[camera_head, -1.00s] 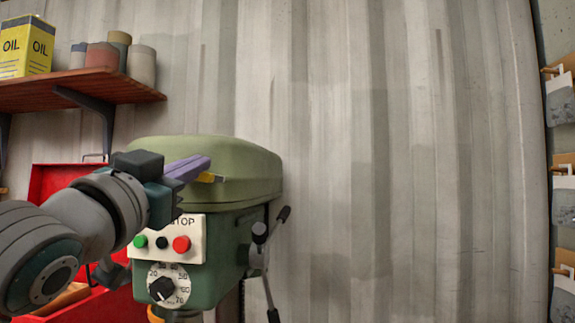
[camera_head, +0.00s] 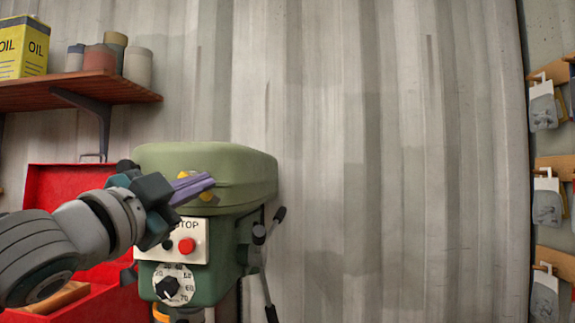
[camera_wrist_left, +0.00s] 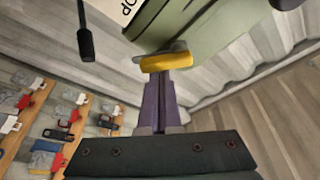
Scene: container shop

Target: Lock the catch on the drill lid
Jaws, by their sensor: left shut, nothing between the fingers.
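The green drill lid (camera_head: 235,165) is down on top of the drill press head (camera_head: 222,235). It also shows in the left wrist view (camera_wrist_left: 205,25). The yellow catch (camera_head: 206,197) is on the lid's front, partly hidden behind my fingers in the head view. In the left wrist view the catch (camera_wrist_left: 165,62) lies across just beyond my fingertips. My left gripper (camera_head: 205,182) is shut and empty, its purple fingers over the catch. Its fingertips (camera_wrist_left: 160,78) appear at or against the catch; I cannot tell if they touch. The right gripper is not in view.
Below the lid is a panel with a red stop button (camera_head: 186,245) and a dial (camera_head: 172,286). Feed handles (camera_head: 265,235) stick out at right. A red toolbox (camera_head: 60,190) stands behind my left arm. A wooden shelf (camera_head: 80,92) hangs above.

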